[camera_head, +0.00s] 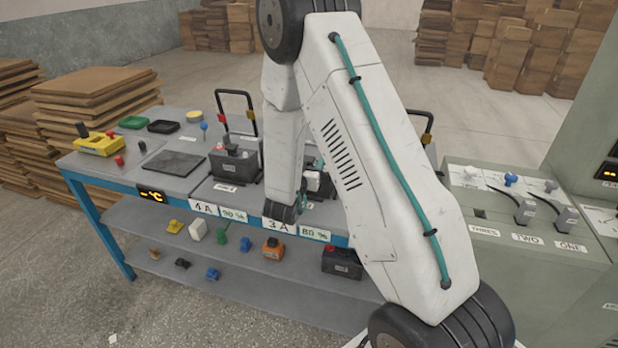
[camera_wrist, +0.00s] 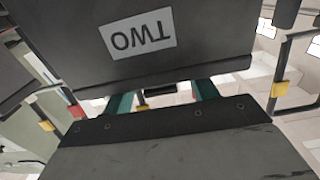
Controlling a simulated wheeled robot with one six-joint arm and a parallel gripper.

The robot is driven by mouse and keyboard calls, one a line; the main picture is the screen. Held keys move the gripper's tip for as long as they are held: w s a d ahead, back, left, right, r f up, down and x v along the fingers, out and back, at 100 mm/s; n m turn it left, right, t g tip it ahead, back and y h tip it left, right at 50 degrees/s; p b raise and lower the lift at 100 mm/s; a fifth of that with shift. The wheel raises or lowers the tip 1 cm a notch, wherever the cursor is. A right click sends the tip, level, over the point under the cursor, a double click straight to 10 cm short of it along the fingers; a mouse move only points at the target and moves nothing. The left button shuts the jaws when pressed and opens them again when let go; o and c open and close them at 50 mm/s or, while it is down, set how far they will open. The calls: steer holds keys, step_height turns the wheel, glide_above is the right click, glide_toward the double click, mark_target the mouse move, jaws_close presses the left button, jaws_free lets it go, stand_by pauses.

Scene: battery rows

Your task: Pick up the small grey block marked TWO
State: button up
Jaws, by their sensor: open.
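A dark grey block (camera_wrist: 120,45) with a white label reading TWO fills the upper part of the wrist view. The label is upside down there. My gripper (camera_wrist: 162,95) shows two teal fingers, apart, at the block's lower edge. The block hides their tips, and I cannot tell whether they touch it. In the head view my gripper (camera_head: 310,182) is low over the workbench behind its front edge, mostly hidden by my arm. A dark and white object (camera_head: 320,184) shows partly beside it; its marking cannot be read.
The workbench (camera_head: 190,183) also carries a dark battery-like block (camera_head: 235,163) with a black handle frame (camera_head: 236,93), a yellow device (camera_head: 97,145) and small trays. Several small parts lie on the lower shelf (camera_head: 215,285). A console (camera_head: 490,250) with levers stands at right.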

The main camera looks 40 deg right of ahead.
steer(key=x, duration=0.2)
steer(key=shift+w+d, duration=0.2)
jaws_close()
steer(key=shift+r, duration=0.1)
stand_by(1.1)
